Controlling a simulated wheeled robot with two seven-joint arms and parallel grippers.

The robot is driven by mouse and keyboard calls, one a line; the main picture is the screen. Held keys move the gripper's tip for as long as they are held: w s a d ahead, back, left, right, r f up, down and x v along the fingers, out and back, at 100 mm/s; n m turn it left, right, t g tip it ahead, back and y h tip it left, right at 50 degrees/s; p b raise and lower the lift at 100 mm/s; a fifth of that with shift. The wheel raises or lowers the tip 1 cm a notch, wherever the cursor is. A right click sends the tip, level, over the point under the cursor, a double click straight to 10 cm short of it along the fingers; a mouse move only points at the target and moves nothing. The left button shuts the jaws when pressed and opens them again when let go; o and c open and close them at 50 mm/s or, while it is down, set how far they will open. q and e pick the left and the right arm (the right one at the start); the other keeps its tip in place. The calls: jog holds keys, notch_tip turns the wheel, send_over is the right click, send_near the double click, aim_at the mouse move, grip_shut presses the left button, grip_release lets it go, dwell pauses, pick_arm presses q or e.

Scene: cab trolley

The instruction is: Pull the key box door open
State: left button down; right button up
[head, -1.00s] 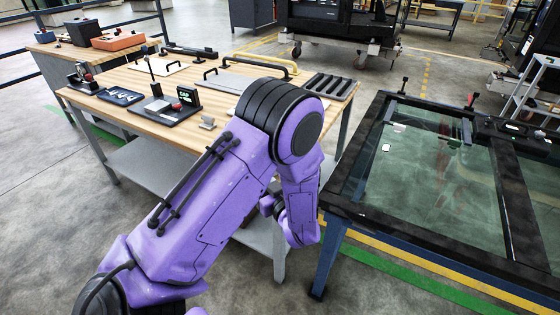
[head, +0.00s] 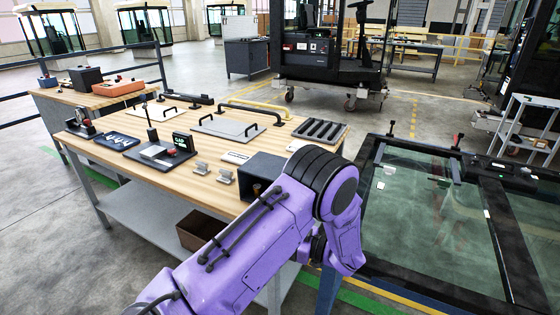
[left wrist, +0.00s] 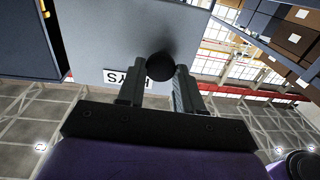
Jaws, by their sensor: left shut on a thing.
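My right gripper shows nowhere.
A wooden workbench (head: 180,180) carries several tools, handles and a dark open bin (head: 262,172). A brown box (head: 200,230) sits on its lower shelf. A black-framed glass panel (head: 415,210) on a stand is at right. Grey floor lies open at left.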

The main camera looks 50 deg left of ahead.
dwell(0.3)
pick_arm(q)
jog(key=c, duration=0.8)
grip_release()
jog(key=b+v, duration=0.2)
jog(key=v, duration=0.8)
jog(key=shift+w+d, duration=0.15)
jog(key=shift+d, duration=0.05)
